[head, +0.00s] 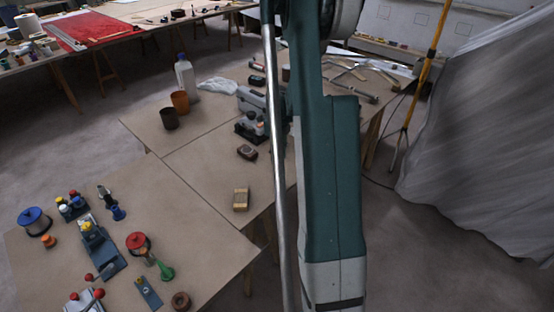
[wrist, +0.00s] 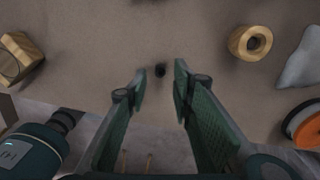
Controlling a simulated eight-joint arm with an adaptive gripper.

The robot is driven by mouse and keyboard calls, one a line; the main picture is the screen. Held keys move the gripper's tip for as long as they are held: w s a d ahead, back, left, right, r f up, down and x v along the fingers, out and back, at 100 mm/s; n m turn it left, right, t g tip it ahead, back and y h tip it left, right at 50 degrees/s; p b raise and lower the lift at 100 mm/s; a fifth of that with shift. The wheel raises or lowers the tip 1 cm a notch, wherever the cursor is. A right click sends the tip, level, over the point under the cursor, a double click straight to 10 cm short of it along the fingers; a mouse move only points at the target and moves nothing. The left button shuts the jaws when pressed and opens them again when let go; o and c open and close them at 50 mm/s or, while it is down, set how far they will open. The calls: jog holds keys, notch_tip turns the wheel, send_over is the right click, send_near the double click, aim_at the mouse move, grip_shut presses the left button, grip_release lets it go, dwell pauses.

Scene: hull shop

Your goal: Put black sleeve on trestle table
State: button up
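In the wrist view, a small black piece (wrist: 160,70), which looks like the black sleeve, lies on a brown board surface (wrist: 200,30). It appears in the gap between the fingertips of my gripper (wrist: 159,80). My gripper is open, and neither finger visibly touches the piece. I cannot tell how high the fingertips are above it. In the head view my gripper is out of sight, and I cannot make out the sleeve. Trestle-type tables show there: a near one (head: 195,240), a middle one (head: 190,145) and a far one (head: 75,62). I cannot tell which one the task names.
Near the piece in the wrist view are a wooden ring (wrist: 250,43), a wooden block (wrist: 18,56), a grey item (wrist: 302,60) and an orange spool (wrist: 304,124). In the head view, a yellow pole (head: 424,75) and a draped sheet (head: 490,130) stand at right. My arm hides part of the middle table.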

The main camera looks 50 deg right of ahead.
notch_tip(320, 180, up, 9)
jog(key=p, duration=0.1)
jog(key=shift+f, duration=0.15)
dwell(0.8)
jog(key=s+a+r+n+t, duration=0.1)
jog(key=a+r+n, duration=0.45)
jog(key=a, duration=0.35)
jog(key=s+a+r+n+t+h, duration=0.1)
jog(key=a+r+n, duration=0.45)
jog(key=a, duration=0.45)
jog(key=s+a+r+n+t, duration=0.1)
jog(key=a+r+n, duration=0.3)
jog(key=a+r, duration=0.4)
jog(key=s+a+n+t, duration=0.2)
jog(key=s+a+n, duration=0.6)
jog(key=a, duration=0.3)
jog(key=s+a+n+t+y, duration=0.1)
jog(key=s+a+n+t, duration=0.1)
jog(key=s+a+n, duration=0.6)
jog(key=shift+s+a+r+n, duration=0.35)
jog(key=shift+a+n, duration=0.85)
jog(key=shift+a, duration=1.05)
